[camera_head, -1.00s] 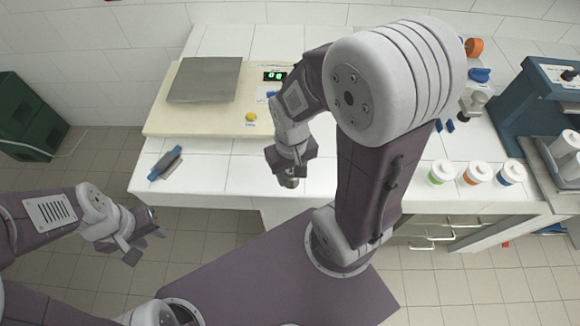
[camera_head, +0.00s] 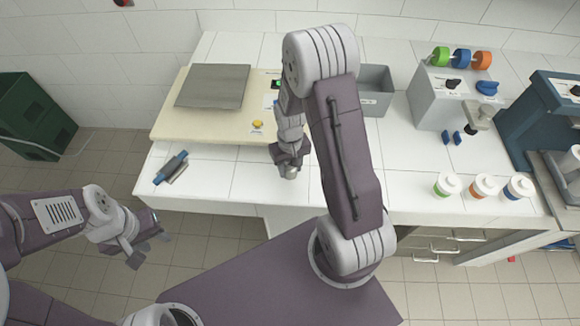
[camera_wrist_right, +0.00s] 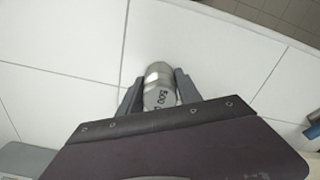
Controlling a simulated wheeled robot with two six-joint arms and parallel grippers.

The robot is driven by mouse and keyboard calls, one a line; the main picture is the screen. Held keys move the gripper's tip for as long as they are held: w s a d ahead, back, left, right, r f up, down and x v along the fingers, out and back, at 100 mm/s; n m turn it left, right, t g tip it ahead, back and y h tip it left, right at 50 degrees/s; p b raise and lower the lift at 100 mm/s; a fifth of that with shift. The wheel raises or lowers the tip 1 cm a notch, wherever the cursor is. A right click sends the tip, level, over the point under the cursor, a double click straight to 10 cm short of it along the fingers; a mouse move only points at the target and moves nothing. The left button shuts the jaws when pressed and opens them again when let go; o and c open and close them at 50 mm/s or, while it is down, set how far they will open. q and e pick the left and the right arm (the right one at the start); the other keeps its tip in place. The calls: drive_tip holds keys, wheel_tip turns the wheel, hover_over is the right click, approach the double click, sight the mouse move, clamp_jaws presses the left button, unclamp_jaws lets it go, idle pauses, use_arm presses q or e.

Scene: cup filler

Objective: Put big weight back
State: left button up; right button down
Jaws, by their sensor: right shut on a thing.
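The big weight (camera_head: 291,172) is a silver metal cylinder. In the right wrist view the weight (camera_wrist_right: 159,88) shows the mark "500" on its top. My right gripper (camera_head: 288,163) is shut on it, with one finger on each side, and holds it over the white tiled counter. I cannot tell whether its bottom touches the counter. The same gripper (camera_wrist_right: 159,97) fills the lower part of the right wrist view. My left gripper (camera_head: 143,250) is open and empty, off the counter over the floor at the lower left.
A scale (camera_head: 212,87) with a grey plate sits on a cream board at the back left. A blue-and-grey tool (camera_head: 171,168) lies near the front left edge. A grey bin (camera_head: 376,88) stands behind my right arm. Several lidded cups (camera_head: 483,187) and a filler machine (camera_head: 450,98) are at the right.

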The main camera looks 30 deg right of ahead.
drive_tip(key=shift+s, duration=0.1)
drive_tip(key=c, duration=0.8)
unclamp_jaws()
drive_tip(key=shift+f, duration=0.1)
